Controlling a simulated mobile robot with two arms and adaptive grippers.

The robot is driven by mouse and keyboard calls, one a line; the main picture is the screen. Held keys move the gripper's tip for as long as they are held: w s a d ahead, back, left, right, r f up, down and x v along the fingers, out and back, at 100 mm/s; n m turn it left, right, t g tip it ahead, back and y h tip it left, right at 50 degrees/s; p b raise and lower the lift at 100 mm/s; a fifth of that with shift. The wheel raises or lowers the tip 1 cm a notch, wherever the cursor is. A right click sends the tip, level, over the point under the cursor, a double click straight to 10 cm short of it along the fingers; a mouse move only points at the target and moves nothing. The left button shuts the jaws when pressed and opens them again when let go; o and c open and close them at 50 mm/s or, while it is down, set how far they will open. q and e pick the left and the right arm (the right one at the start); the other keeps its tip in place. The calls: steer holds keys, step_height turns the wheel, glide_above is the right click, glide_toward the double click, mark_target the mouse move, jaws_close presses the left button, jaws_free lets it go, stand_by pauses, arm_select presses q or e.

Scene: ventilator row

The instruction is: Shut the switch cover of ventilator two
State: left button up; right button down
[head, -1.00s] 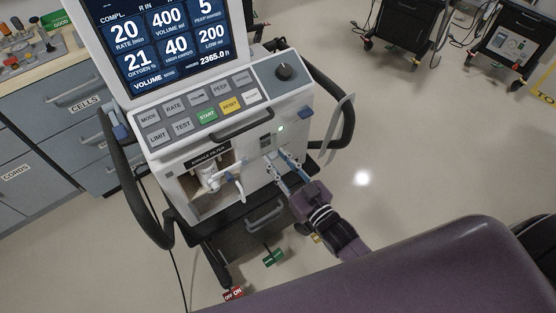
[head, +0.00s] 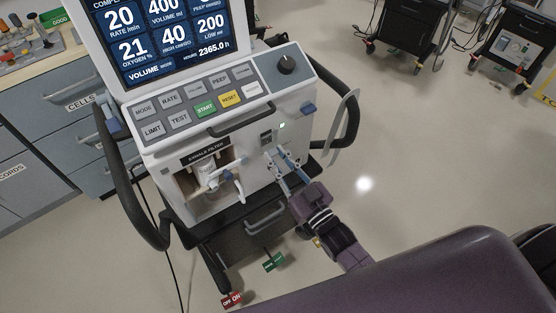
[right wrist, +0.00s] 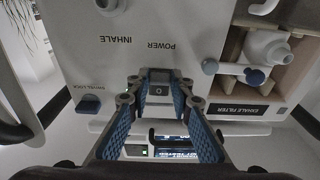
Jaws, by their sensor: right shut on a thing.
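Ventilator two (head: 290,210), a white cart-mounted machine, stands in the middle of the head view. Its front panel (right wrist: 100,50) fills the right wrist view, with its labels upside down. My right gripper (head: 276,155) reaches that panel below the small green light. In the right wrist view its blue-padded fingers (right wrist: 159,98) stand on both sides of the power switch, closed on the small grey switch cover (right wrist: 158,74). The fingers partly hide the cover, and I cannot tell how far it is swung. My left gripper is not in view.
The exhale filter bay (head: 205,190) with its white fitting is left of my right gripper. Black side handles (head: 347,125) flank the machine. A drawer cabinet (head: 70,115) stands at left. Other carts (head: 505,55) are at back right. The floor to the right is clear.

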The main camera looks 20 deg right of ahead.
steer(key=c, duration=1.7)
jaws_free()
steer(key=v, duration=1.2)
